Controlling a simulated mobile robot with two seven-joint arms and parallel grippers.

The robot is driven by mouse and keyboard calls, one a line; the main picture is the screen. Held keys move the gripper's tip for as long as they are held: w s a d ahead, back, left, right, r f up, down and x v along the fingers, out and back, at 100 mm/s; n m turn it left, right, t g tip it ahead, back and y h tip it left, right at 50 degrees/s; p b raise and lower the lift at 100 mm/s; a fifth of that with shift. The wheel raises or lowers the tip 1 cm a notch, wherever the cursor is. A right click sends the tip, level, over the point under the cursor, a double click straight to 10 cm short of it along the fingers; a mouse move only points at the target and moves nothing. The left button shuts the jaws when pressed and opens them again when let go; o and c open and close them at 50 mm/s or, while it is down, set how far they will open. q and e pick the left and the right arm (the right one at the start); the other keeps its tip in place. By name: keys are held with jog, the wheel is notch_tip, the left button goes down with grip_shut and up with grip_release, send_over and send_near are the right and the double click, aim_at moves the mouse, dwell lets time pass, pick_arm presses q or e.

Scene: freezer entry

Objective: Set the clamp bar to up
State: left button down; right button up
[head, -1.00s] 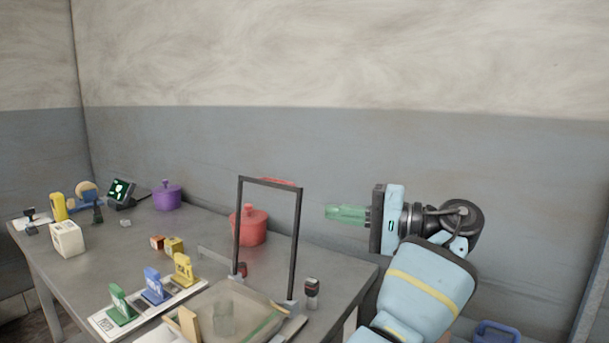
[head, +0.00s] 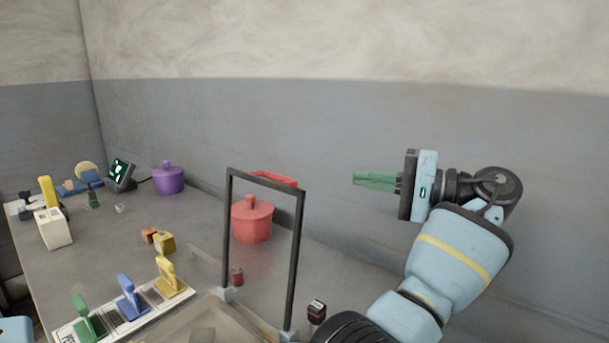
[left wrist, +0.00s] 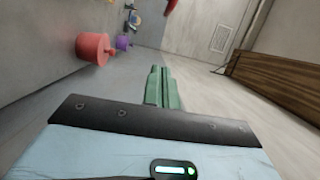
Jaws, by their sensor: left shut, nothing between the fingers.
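The clamp bar (head: 298,245) is a black rectangular frame with a red grip (head: 274,178) along its top. It stands upright above the clear flat plate (head: 190,325) at the table's near edge in the head view. My left gripper (head: 356,178) has green fingers closed together with nothing between them. It is to the right of the bar's top, at about the height of the red grip, apart from it. The same shut fingers (left wrist: 161,70) show in the left wrist view. My right gripper is not in view.
A red pot (head: 252,222) stands behind the frame, and also shows in the left wrist view (left wrist: 92,48). A purple pot (head: 168,180), small boxes (head: 164,242) and a row of coloured stamps (head: 128,298) stand left. The space around my left gripper is clear.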

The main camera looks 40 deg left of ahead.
pick_arm(q)
jog(key=shift+s, duration=0.15)
